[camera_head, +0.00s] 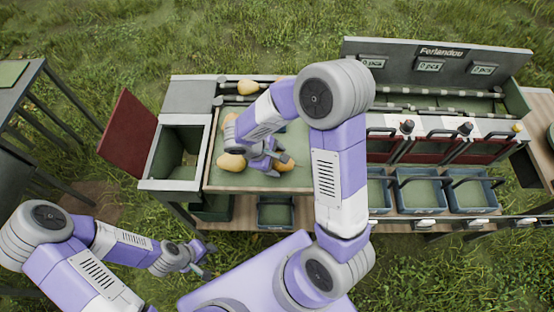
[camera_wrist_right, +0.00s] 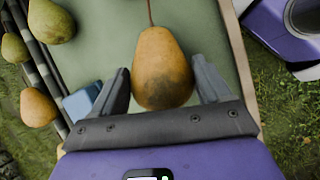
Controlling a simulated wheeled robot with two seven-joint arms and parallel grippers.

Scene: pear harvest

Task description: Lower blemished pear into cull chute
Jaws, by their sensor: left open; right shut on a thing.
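My right gripper (camera_head: 276,160) is over the green sorting tray (camera_head: 262,181), shut on a yellow-brown pear (camera_head: 285,164). In the right wrist view this blemished pear (camera_wrist_right: 164,62) sits between the two fingers (camera_wrist_right: 163,88). It has a dark patch low on its side, and its stem points away from the gripper. The cull chute appears to be the open grey box (camera_head: 160,165) with a raised dark red lid (camera_head: 130,134), left of the tray. It is dark green inside. My left gripper (camera_head: 206,265) is open and empty, low in front of the bench.
Rails (camera_wrist_right: 40,70) with several pears show in the wrist view. Red-fronted bins (camera_head: 432,150) and blue crates (camera_head: 417,190) stand at the right.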

